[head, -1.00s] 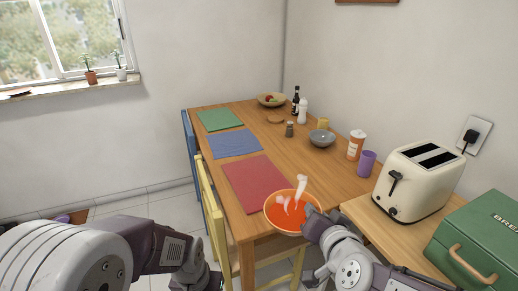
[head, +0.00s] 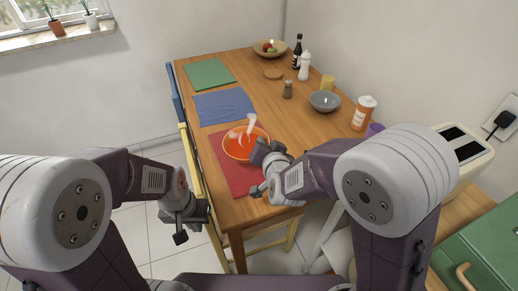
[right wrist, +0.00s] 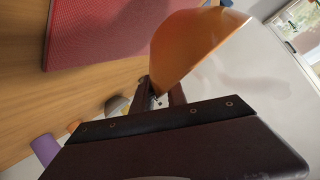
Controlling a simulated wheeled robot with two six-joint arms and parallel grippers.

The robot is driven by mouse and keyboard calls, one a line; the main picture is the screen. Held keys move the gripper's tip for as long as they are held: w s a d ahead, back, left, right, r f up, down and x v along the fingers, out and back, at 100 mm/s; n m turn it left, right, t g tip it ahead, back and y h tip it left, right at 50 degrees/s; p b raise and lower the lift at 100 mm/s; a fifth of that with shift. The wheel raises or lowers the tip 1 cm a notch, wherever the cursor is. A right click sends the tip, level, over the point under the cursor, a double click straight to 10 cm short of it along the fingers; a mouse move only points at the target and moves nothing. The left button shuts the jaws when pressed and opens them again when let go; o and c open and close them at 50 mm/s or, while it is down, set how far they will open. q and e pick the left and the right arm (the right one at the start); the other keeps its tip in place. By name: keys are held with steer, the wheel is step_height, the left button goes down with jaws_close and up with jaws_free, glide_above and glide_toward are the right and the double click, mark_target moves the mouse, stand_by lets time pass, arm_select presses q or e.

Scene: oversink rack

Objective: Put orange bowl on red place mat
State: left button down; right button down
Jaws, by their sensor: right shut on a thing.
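The orange bowl (head: 236,147) is over the far part of the red place mat (head: 236,180) in the head view. My right gripper (head: 264,157) is shut on the bowl's near right rim. The bowl also shows large and tilted in the right wrist view (right wrist: 195,45), with the red mat (right wrist: 105,30) to its left. The bowl looks held above the mat; its underside is hidden in the head view. A pale shape stands up in the bowl. My left gripper (head: 190,226) is empty and open, low beside the table's left edge.
A blue mat (head: 224,107) and a green mat (head: 208,74) lie farther back. Chairs line the left edge. A toaster (head: 462,150) is at the right.

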mark_target(247, 148)
steer(key=shift+w+a+f, duration=0.85)
steer(key=shift+w+a, duration=0.05)
steer(key=shift+w, duration=0.15)
steer(key=shift+f, duration=0.1)
step_height(247, 148, down, 4)
steer(key=shift+s+r+b, duration=0.1)
steer(key=shift+b, duration=0.95)
steer(key=c, duration=1.7)
jaws_free()
steer(key=shift+c, duration=0.2)
steer(key=o, duration=0.4)
